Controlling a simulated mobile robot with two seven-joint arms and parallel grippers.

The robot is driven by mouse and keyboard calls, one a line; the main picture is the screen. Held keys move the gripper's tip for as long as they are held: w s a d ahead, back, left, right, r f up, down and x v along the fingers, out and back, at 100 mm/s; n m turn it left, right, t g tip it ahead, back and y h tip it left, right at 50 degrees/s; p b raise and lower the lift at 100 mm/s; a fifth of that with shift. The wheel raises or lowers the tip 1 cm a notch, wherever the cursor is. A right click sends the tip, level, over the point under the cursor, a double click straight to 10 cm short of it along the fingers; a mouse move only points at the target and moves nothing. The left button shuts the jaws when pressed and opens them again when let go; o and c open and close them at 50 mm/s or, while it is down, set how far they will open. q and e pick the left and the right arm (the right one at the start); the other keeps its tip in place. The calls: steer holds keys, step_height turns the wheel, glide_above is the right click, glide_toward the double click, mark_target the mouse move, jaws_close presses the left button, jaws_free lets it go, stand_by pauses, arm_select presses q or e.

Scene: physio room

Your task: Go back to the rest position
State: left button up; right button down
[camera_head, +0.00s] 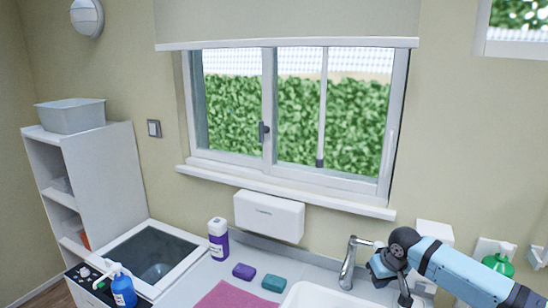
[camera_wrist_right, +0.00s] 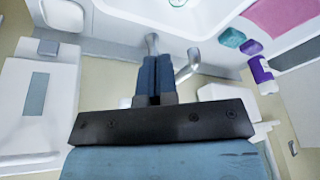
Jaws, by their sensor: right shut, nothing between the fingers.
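My right arm (camera_head: 460,274) comes in from the lower right, over the counter. Its gripper (camera_head: 380,266) is beside the chrome faucet (camera_head: 347,262), near the back edge of the sink (camera_head: 318,297). In the right wrist view the two blue fingers of this gripper (camera_wrist_right: 154,72) are together with nothing between them. The faucet (camera_wrist_right: 188,66) shows just beyond and to the right of the fingers there; I cannot tell whether they touch. My left gripper is not in view.
A purple-labelled bottle (camera_head: 218,239), purple sponge (camera_head: 244,271), teal sponge (camera_head: 274,284) and pink cloth (camera_head: 232,296) are on the counter left of the sink. A blue pump bottle (camera_head: 123,289) stands at lower left. A green bottle (camera_head: 498,264) is at right, behind my arm.

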steer(key=s+a+f+t+y, duration=0.1)
steer(key=s+a+f, duration=0.4)
steer(key=s+a+f+n+t+y, duration=0.1)
steer(key=s+a+f+y, duration=0.1)
steer(key=s+a+f, duration=0.2)
steer(key=s+a+f+t+y, duration=0.1)
steer(key=s+a+f, duration=0.4)
steer(key=s+f, duration=0.1)
steer(key=shift+s+a+f+n, duration=0.3)
steer(key=shift+s+a+f, duration=0.05)
steer(key=shift+s, duration=0.15)
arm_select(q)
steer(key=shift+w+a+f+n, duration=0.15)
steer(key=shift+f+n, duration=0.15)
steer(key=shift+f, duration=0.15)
arm_select(e)
steer(key=s+d+f+t+h, duration=0.1)
steer(key=s+d+f+t, duration=0.1)
steer(key=s, duration=0.8)
steer(key=s+d+f+m+t+h, duration=0.1)
steer(key=s+d, duration=0.4)
steer(key=s, duration=0.5)
steer(key=shift+s+f+m+t+h, duration=0.35)
steer(key=shift+f+t, duration=0.25)
steer(key=shift+t, duration=0.2)
